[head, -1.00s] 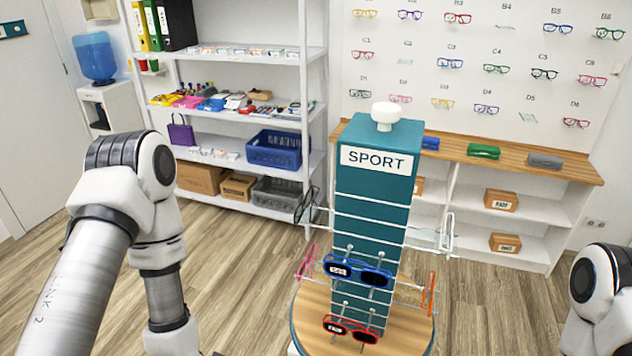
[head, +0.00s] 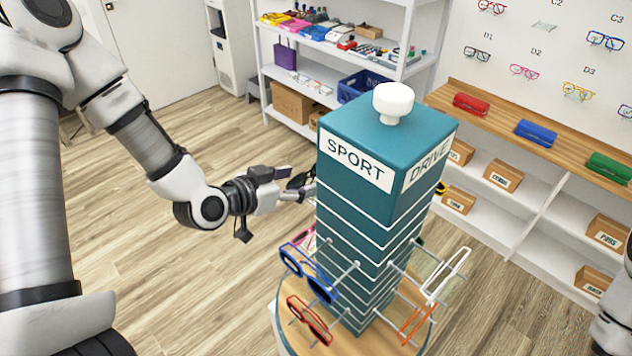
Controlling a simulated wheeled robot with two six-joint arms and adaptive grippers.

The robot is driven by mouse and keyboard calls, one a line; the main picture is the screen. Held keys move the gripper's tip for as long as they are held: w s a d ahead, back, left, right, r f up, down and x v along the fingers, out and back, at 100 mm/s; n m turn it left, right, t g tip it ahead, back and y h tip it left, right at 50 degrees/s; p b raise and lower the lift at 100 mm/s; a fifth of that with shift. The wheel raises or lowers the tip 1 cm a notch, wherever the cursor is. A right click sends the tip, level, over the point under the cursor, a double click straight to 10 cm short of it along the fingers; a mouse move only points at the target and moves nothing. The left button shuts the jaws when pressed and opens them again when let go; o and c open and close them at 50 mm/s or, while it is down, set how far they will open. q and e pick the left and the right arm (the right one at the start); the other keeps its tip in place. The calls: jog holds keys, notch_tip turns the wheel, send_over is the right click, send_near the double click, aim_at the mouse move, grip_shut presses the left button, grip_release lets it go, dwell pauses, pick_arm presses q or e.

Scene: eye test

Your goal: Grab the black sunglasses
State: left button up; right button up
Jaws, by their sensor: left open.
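A dark pair of glasses (head: 299,181), seemingly the black sunglasses, shows edge-on at the left side of the teal display stand (head: 372,122), high up; most of it is hidden by the stand and my gripper. My left gripper (head: 297,191) is open, with its fingers right at these glasses. I cannot tell whether they touch or whether the glasses lie between the fingers. My right gripper is not in view.
Blue sunglasses (head: 293,262), red sunglasses (head: 309,320), white glasses (head: 446,274) and orange glasses (head: 418,325) hang lower on the stand. A wooden-topped shelf (head: 500,112) and a white shelf rack (head: 352,66) stand behind. Floor at left is clear.

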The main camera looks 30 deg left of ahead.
aim_at(314, 174)
pick_arm(q)
jog(key=shift+w+f, duration=0.3)
jog(key=shift+w, duration=0.05)
jog(key=x, duration=0.1)
jog(key=p+x, duration=0.1)
jog(key=x, duration=0.1)
jog(key=p+x, duration=0.1)
jog(key=x, duration=0.1)
jog(key=shift+w+r, duration=0.25)
jog(key=shift+w, duration=0.1)
jog(key=shift+f, duration=0.1)
jog(key=shift+s+a, duration=0.1)
jog(key=shift+c, duration=1)
jog(key=c, duration=0.6)
jog(key=shift+c, duration=1)
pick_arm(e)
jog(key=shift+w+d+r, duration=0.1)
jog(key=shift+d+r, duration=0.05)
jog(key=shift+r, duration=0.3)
